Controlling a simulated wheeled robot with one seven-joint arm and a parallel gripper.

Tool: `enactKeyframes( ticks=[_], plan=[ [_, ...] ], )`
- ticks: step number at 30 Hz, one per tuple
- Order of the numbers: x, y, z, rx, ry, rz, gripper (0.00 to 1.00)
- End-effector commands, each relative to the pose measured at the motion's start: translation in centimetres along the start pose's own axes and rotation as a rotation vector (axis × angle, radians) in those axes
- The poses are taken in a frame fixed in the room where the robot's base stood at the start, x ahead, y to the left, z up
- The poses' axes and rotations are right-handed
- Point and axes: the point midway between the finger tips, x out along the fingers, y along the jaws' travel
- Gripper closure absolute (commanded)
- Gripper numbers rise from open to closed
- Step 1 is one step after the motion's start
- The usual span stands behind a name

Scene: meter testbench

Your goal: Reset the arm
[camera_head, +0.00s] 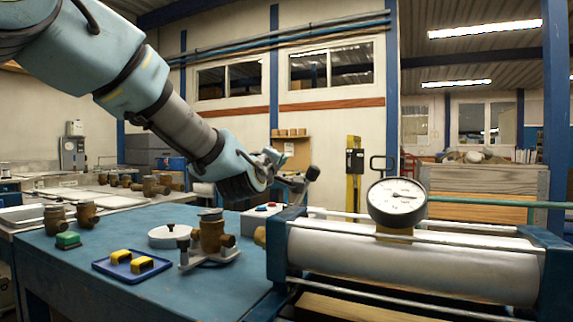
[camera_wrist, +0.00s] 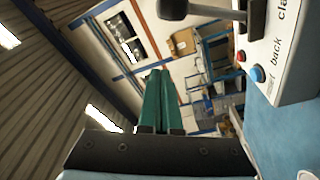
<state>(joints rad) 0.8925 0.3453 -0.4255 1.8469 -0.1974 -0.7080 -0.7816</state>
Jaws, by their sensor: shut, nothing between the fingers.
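My gripper (camera_wrist: 156,76) shows in the wrist view with its two green fingers together and nothing between them. In the head view my arm comes in from the upper left and its end hangs above the blue bench (camera_head: 150,285), clear of the bench top. The fingers are hard to make out there. A white control box (camera_head: 262,217) with red and blue buttons lies below the arm's end. The box also shows at the right of the wrist view (camera_wrist: 290,75), with a black-knobbed lever (camera_wrist: 174,8) near it.
A dial gauge (camera_head: 397,202) stands on the white cylinder (camera_head: 400,262) at right. A brass meter (camera_head: 211,234) stands on the bench beside a blue tray (camera_head: 112,268) with yellow-black pieces. A green-topped block (camera_head: 68,240) sits farther left. The air above the bench front is free.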

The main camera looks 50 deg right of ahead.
Motion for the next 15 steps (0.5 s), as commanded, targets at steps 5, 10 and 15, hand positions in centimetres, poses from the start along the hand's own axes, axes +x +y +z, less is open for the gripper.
enactKeyframes(
  ticks=[5, 10, 15],
  plan=[
    [-1.5, -0.1, 0.0, -0.001, 0.0, 0.0, 1.0],
    [-1.7, 0.0, 0.0, -0.001, 0.0, 0.0, 1.0],
    [-1.7, 0.0, 0.0, -0.001, 0.0, 0.0, 1.0]
  ],
)
